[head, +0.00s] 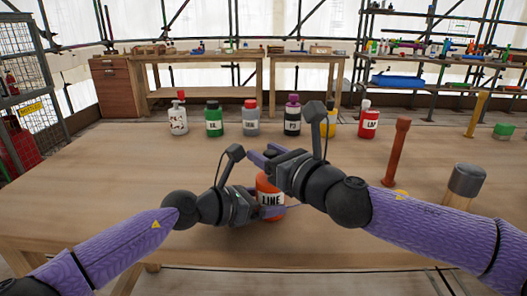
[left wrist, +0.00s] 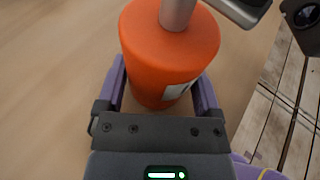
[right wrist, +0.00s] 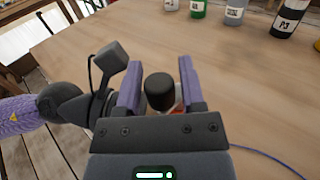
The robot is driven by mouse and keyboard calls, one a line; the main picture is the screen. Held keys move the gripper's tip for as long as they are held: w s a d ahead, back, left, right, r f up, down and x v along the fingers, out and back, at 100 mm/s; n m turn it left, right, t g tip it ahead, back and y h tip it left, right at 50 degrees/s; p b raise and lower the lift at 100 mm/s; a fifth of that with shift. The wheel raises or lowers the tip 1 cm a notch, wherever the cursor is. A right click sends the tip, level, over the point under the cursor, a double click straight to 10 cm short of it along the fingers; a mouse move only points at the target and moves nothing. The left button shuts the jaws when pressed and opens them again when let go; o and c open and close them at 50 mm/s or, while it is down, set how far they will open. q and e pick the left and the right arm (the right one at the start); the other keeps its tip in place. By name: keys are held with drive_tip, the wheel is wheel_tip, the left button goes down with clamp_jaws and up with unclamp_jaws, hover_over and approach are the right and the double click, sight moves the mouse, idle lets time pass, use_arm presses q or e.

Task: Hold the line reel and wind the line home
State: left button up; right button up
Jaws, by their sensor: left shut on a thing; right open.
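The orange line reel (head: 270,198), labelled LINE, stands upright on the table at the front middle. My left gripper (head: 268,211) is shut on its body from the left; the left wrist view shows both fingers around the orange reel (left wrist: 165,50). A grey shaft (left wrist: 178,12) rises from its top. My right gripper (head: 258,152) is above the reel, its fingers open. In the right wrist view a black knob (right wrist: 160,90) sits between the open fingers (right wrist: 159,72), with space on both sides. The right hand hides the reel's top in the head view.
A thin blue line (right wrist: 270,158) runs across the table in the right wrist view. Several labelled bottles, including a green one (head: 214,122) and a red one (head: 368,122), stand along the back. A brown post (head: 397,150) and a grey-capped post (head: 467,180) stand at right.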

drive_tip(key=shift+w+a, duration=0.4)
drive_tip(key=shift+w, duration=0.05)
clamp_jaws()
drive_tip(key=m+t+h, duration=0.1)
drive_tip(key=h, duration=0.1)
drive_tip(key=m+t+h, duration=0.1)
drive_tip(key=m+h, duration=0.1)
drive_tip(key=shift+w+a+t+h, duration=0.2)
drive_tip(key=shift+t+h, duration=0.1)
drive_tip(key=shift+t, duration=0.1)
drive_tip(key=shift+w+d+m+t+h, duration=0.1)
drive_tip(key=shift+m+t+h, duration=0.3)
drive_tip(key=shift+m+h, duration=0.55)
